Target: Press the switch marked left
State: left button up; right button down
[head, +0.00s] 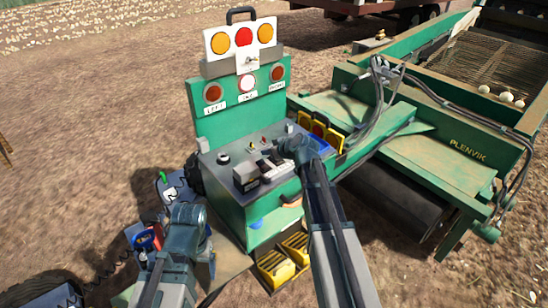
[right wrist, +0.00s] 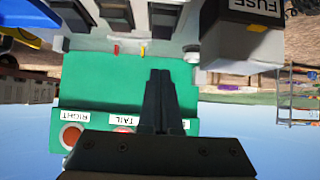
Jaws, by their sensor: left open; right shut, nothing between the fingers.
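A green console carries an upright panel with three round lamps; the left lamp (head: 213,93) is labelled LEFT. In the right wrist view, which is upside down, the RIGHT label (right wrist: 75,117) and TAIL label (right wrist: 123,122) show, while the left lamp is hidden behind my gripper. Small toggles stand on the grey console top (head: 229,174); a red toggle (right wrist: 117,50) and a yellow toggle (right wrist: 142,51) show in the wrist view. I cannot read which switch is marked left. My right gripper (right wrist: 160,74) is shut and empty over the console top. My left gripper (head: 188,212) is open, left of the console.
A dark box marked FUSE (right wrist: 240,42) stands on the console near my right gripper. A green machine (head: 430,150) fills the right side. Yellow steps (head: 275,270) lie at the console's foot. Bare soil (head: 110,120) is open at the left.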

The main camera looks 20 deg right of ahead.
aim_at(261, 162)
jog(key=f+b, duration=0.1)
jog(key=w+f+b, duration=0.1)
jog(key=f, duration=0.1)
jog(key=w+f+b, duration=0.1)
jog(key=shift+w+a+f, duration=0.15)
jog(key=shift+a, duration=0.25)
jog(key=shift+f+b, duration=0.6)
jog(key=shift+b, duration=0.15)
jog(key=shift+w+r, duration=0.1)
jog(key=shift+w+a+p, duration=0.1)
jog(key=shift+w+p, duration=0.05)
jog(key=shift+p, duration=0.3)
jog(key=shift+f+g, duration=0.25)
jog(key=shift+g, duration=0.25)
jog(key=shift+w+a+r, duration=0.1)
jog(key=shift+w+a, duration=0.2)
jog(key=shift+w, duration=0.4)
